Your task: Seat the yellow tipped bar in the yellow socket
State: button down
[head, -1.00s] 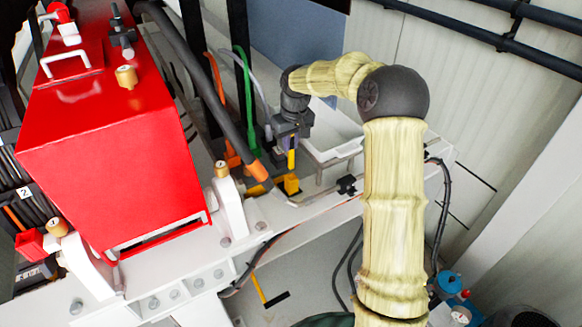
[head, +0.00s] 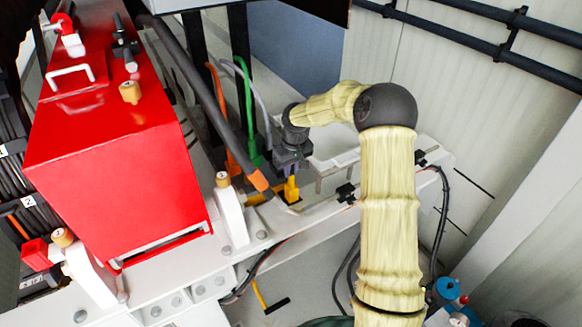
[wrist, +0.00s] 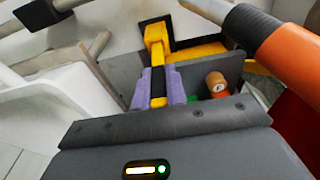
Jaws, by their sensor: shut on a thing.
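My gripper (head: 292,172) is low over the white frame beside the yellow socket (head: 291,188). In the wrist view its two purple fingers (wrist: 159,90) are closed on a dark bar with yellow on it (wrist: 158,82). The bar runs from the fingers toward the yellow socket piece (wrist: 155,40), which has a black part behind it. In the head view the bar is mostly hidden by my gripper, just above the socket. The bar's end seems to meet the yellow piece, but I cannot tell how deep it sits.
A thick dark hose with an orange end (head: 258,180) slants close to the left of my gripper; it looms at right in the wrist view (wrist: 288,50). Green (head: 252,150) and orange cables stand behind. A white tray (head: 340,160) is at right, the red pump housing (head: 120,130) at left.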

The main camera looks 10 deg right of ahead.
jog(key=shift+f, duration=0.3)
jog(key=shift+f+b, duration=0.3)
jog(key=shift+b, duration=0.1)
jog(key=c, duration=1.4)
grip_release()
jog(key=shift+c, duration=0.2)
